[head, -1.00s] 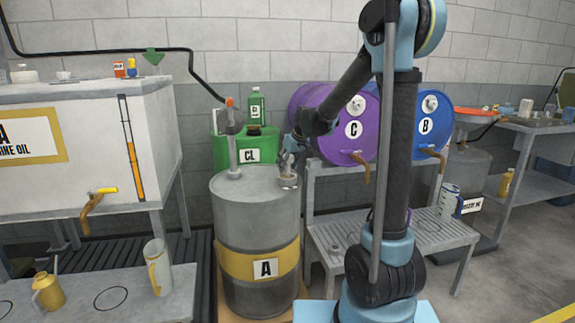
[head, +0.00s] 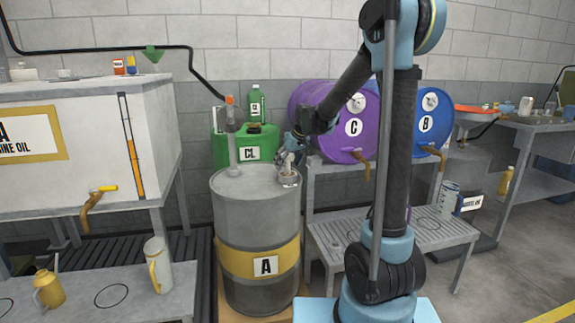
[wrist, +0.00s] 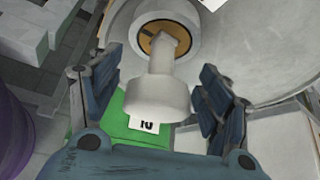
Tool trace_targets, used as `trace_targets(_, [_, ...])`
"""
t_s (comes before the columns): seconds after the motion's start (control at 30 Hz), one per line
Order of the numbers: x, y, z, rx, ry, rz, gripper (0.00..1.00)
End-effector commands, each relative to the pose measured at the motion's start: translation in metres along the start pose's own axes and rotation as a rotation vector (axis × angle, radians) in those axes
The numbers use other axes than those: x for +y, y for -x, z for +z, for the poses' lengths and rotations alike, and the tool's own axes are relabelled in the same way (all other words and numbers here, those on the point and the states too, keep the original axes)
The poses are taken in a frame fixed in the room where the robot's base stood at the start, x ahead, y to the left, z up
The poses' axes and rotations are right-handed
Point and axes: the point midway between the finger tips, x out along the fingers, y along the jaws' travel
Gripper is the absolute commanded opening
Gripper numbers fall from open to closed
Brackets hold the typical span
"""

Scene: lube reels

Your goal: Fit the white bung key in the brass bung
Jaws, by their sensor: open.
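The white bung key (wrist: 158,95) lies between my two fingers in the wrist view, with a visible gap on each side. Its narrow end overlaps the brass bung (wrist: 150,42), which sits inside a pale round collar; I cannot tell how deep it goes. My gripper (wrist: 159,70) is open around the key. In the head view, my gripper (head: 290,150) is above the right side of the top of grey drum A (head: 228,210). The key (head: 287,163) shows small and pale there, above the collar.
A pump post (head: 232,150) stands on the drum's left side. Green can CL (head: 230,140) is behind it. Purple drum C (head: 310,100) and blue drum B (head: 428,105) lie on a rack to the right. A white oil tank (head: 155,130) is at the left.

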Motion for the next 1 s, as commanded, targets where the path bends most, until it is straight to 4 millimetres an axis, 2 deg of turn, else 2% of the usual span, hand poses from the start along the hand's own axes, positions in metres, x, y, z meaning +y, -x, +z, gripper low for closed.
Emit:
trace_targets(0.17, [0.000,0.015,0.000,0.000,-0.001,0.000,0.71])
trace_targets(0.7, [0.001,0.095,0.001,-0.001,-0.001,0.000,0.71])
trace_targets(1.0, [0.001,0.116,0.000,-0.001,0.000,-0.001,0.71])
